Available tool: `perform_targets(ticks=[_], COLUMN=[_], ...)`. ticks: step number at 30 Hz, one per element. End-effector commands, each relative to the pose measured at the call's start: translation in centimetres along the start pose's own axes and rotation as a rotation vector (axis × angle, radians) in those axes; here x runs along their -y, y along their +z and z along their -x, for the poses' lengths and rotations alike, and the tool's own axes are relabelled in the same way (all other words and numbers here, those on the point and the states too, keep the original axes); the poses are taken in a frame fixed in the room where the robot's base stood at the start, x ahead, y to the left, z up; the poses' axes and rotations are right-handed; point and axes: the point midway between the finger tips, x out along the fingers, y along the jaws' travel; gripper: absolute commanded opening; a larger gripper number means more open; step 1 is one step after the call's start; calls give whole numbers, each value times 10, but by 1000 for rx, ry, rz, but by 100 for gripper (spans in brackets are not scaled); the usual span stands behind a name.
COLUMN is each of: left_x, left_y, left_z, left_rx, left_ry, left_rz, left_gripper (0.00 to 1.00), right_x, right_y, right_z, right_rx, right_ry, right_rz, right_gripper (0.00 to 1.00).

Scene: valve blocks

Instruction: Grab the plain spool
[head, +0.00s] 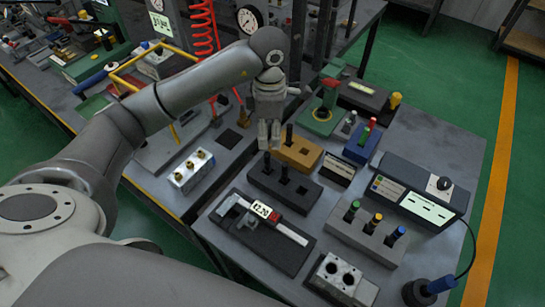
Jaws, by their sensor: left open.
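My left gripper (269,135) points down over the bench, just left of the orange block (304,156), and is open. I see nothing between its fingers, though they are small here. Dark upright spools without coloured tops stand in the black block (303,193), in front of the gripper. Another dark upright piece (289,134) stands at the orange block, just right of the fingers. A grey block (351,233) holds spools with green, yellow and blue tops. I cannot tell which dark piece is the plain spool. My right gripper is not in view.
A metal block with brass fittings (192,170) stands to the left. A blue block (361,144), a grey device (425,188) and a drilled metal block (336,277) stand nearby. A red coiled hose (203,30) hangs behind.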

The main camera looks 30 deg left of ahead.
Motion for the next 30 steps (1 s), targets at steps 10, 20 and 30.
perform_targets(ticks=[10,20,30], left_x=[1,0,0], left_y=[0,-5,-5], left_z=[-42,-83,-95], left_rx=[1,0,2], left_ry=[-2,-6,-1], left_rz=[-2,-1,-3], left_gripper=[42,42,42], right_x=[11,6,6], right_y=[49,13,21], right_z=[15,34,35], right_rx=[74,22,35], right_ry=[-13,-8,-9], right_rz=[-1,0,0], right_gripper=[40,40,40])
